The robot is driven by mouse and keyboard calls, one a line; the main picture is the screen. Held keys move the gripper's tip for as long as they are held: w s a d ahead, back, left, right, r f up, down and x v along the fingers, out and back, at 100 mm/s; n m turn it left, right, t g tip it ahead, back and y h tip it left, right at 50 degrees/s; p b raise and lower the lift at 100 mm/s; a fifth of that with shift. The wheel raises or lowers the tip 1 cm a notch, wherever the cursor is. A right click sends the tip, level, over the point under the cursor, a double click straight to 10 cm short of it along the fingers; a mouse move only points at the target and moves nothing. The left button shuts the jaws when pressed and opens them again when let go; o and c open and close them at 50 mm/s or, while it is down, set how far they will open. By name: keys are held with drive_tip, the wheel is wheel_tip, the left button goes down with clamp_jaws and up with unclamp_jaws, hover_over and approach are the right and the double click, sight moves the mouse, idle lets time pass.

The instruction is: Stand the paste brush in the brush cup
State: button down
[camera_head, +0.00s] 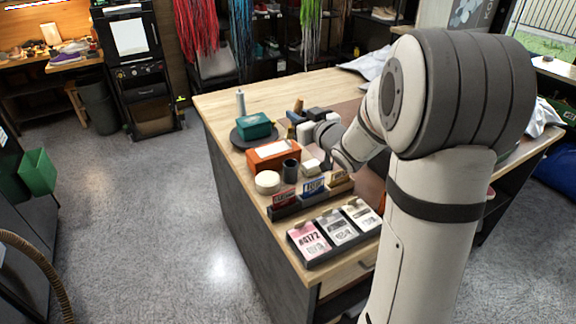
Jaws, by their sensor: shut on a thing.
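The brush cup, a small dark cylinder (290,170), stands upright on the workbench in front of the orange box's right end. My gripper (296,130) is at the end of my arm, above the bench, behind and slightly right of the cup. It is small and partly hidden by my own wrist. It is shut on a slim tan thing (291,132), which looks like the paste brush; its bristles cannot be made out. The tan thing shows above the orange box, apart from the cup in the picture.
An orange box (273,154), a round cream item (267,182) and a small pale block (310,166) crowd the cup. A card holder (285,211) and a tag tray (318,261) lie nearer. A teal box (254,126) and white bottle (240,102) stand farther back.

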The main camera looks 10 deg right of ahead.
wheel_tip(320, 180, down, 10)
drive_tip(key=shift+w+p, duration=0.2)
drive_tip(key=shift+p, duration=0.2)
drive_tip(key=shift+f+b, duration=0.25)
drive_tip(key=shift+b, duration=0.2)
drive_tip(key=shift+f+b, duration=0.3)
drive_tip(key=shift+b, duration=0.15)
drive_tip(key=c, duration=1.3)
unclamp_jaws()
